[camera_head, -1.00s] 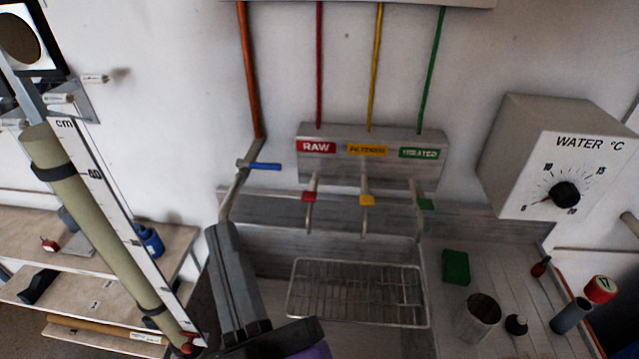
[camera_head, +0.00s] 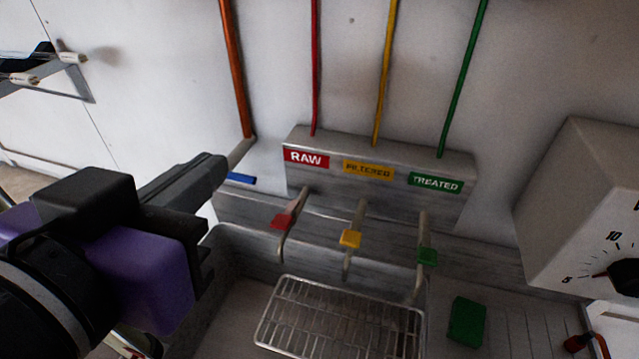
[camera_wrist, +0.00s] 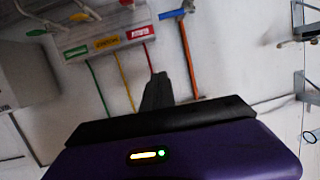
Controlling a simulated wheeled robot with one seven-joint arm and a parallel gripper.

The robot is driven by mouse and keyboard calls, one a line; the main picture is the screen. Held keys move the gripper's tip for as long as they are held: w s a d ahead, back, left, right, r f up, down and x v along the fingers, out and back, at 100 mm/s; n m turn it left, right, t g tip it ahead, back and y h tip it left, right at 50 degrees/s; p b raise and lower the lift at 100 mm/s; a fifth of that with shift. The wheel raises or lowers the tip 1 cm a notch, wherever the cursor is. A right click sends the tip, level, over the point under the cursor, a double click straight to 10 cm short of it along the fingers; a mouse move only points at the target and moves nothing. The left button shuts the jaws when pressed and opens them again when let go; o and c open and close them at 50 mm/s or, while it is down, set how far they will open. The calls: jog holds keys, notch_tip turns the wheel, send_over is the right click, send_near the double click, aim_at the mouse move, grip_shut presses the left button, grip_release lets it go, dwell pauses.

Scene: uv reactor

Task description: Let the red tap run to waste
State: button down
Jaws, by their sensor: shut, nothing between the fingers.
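The red tap (camera_head: 284,220) hangs under the RAW label on the grey tap block, with its spout over the sink. In the wrist view the red tap handle (camera_wrist: 127,3) shows at the top edge. The yellow tap (camera_head: 350,238) and the green tap (camera_head: 427,256) stand to its right. My gripper (camera_head: 222,162) is shut and empty, left of the red tap and apart from it, and hides part of the pipe with the blue lever (camera_head: 241,178). In the wrist view my gripper (camera_wrist: 157,82) points toward the wall and pipes.
The sink holds a wire rack (camera_head: 340,318) below the taps. A green block (camera_head: 467,322) lies on the drainboard at right. The WATER dial box (camera_head: 575,200) juts from the wall at right. The space in front of the taps is clear.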

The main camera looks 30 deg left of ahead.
jog(key=shift+m+g+h, duration=0.3)
jog(key=shift+g+h, duration=0.6)
jog(key=f, duration=0.1)
jog(key=d+f, duration=0.1)
jog(key=f, duration=0.1)
jog(key=d+f, duration=0.1)
jog(key=shift+d+f, duration=0.25)
jog(key=shift+f, duration=0.1)
jog(key=p, duration=0.2)
send_over(282, 222)
jog(key=s, duration=0.2)
notch_tip(282, 222, down, 4)
jog(key=f, duration=0.3)
jog(key=shift+w+d, duration=0.1)
jog(key=shift+w, duration=0.15)
jog(key=shift+f, duration=0.7)
